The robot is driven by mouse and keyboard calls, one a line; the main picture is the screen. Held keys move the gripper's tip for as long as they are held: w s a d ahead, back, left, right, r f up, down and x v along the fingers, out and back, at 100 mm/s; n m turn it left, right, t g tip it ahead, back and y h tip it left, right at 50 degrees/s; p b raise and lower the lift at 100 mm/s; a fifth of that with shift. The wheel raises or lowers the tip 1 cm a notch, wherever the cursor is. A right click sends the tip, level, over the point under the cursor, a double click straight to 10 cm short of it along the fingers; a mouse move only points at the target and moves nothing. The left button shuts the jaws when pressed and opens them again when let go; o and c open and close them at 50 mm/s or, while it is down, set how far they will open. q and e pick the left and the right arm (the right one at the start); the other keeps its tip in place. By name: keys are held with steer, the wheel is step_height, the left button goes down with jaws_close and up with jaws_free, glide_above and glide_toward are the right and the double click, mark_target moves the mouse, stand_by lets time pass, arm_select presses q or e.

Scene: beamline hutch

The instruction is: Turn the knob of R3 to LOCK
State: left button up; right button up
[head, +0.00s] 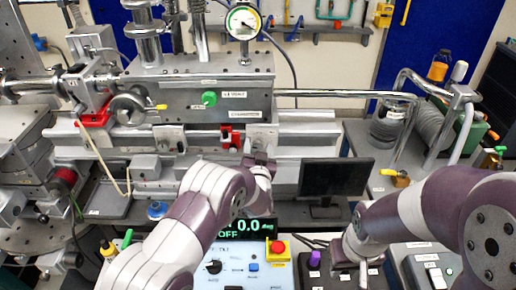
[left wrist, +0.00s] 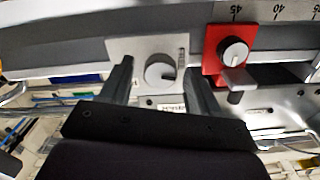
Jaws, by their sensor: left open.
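A round grey knob (left wrist: 160,72) with a dark slot mark sits on a light metal plate (left wrist: 120,48) in the left wrist view. A small label beside it is too blurred to read, so I cannot confirm that it is R3. My left gripper (left wrist: 160,64) is open, with one finger on each side of the knob; contact with it does not show. In the head view my left gripper (head: 260,160) is at the front of the rail, its fingers mostly hidden by my wrist. My right arm comes in from the right, and its gripper cannot be made out.
A red block (left wrist: 212,65) with a similar knob (left wrist: 234,54) and a protruding grey lever (left wrist: 238,80) is close to the right finger. A black monitor (head: 335,177) stands right of my left wrist. A control box with a red button (head: 277,247) lies below.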

arm_select(q)
steer(key=c, duration=1)
steer(key=shift+c, duration=0.2)
steer(key=m+b, duration=0.1)
steer(key=m, duration=0.2)
steer(key=shift+f, duration=0.1)
steer(key=m+b, duration=0.1)
steer(key=m, duration=0.2)
steer(key=shift+d+m, duration=0.1)
steer(key=shift+m, duration=0.3)
steer(key=m, duration=0.4)
steer(key=shift+f+m, duration=0.15)
steer(key=shift+m, duration=1.95)
